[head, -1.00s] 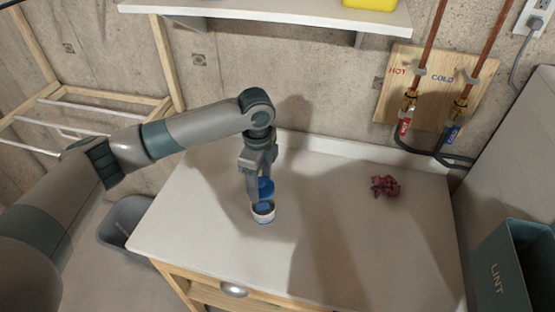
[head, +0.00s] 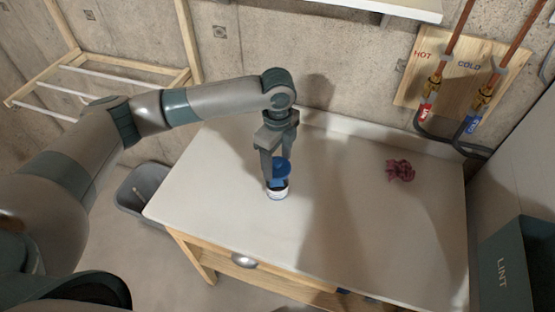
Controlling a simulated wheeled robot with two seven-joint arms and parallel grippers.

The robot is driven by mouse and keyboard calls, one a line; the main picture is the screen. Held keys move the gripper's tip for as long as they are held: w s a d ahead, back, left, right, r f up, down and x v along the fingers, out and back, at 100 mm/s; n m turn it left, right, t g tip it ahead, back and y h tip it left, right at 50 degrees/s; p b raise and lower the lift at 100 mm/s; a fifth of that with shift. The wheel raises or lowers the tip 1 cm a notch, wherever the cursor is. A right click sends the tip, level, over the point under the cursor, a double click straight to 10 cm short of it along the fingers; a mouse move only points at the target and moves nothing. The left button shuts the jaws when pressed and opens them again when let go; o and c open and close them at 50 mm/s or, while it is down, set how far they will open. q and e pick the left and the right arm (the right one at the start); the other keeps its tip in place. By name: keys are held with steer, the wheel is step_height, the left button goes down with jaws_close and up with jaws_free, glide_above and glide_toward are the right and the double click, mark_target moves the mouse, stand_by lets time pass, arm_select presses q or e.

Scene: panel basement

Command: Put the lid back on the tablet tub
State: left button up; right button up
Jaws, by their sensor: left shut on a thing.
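The tablet tub (head: 277,194) is a small white-sided tub standing upright on the white worktop. The blue lid (head: 282,166) is between the fingers of my left gripper (head: 279,168), which is shut on it. The lid is directly over the tub's top and looks slightly tilted. A narrow dark blue band shows between lid and tub; I cannot tell whether they touch. The left finger reaches down beside the tub's rim. My right gripper is not in view.
A crumpled dark red cloth (head: 400,170) lies on the worktop (head: 350,235) to the right. A teal bin marked LINT (head: 505,268) stands at the lower right. Hot and cold pipes (head: 455,85) are at the back right. A grey bin (head: 140,190) is on the floor at left.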

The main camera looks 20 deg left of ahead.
mark_target(277, 169)
arm_select(q)
steer(key=shift+f+b, duration=1.85)
steer(key=shift+b, duration=0.1)
steer(key=shift+f, duration=1.05)
steer(key=shift+p, duration=0.7)
steer(key=shift+f+p, duration=0.2)
steer(key=shift+p, duration=0.75)
stand_by(1.3)
stand_by(0.5)
steer(key=o, duration=1.5)
steer(key=shift+o, duration=0.2)
steer(key=shift+r, duration=0.15)
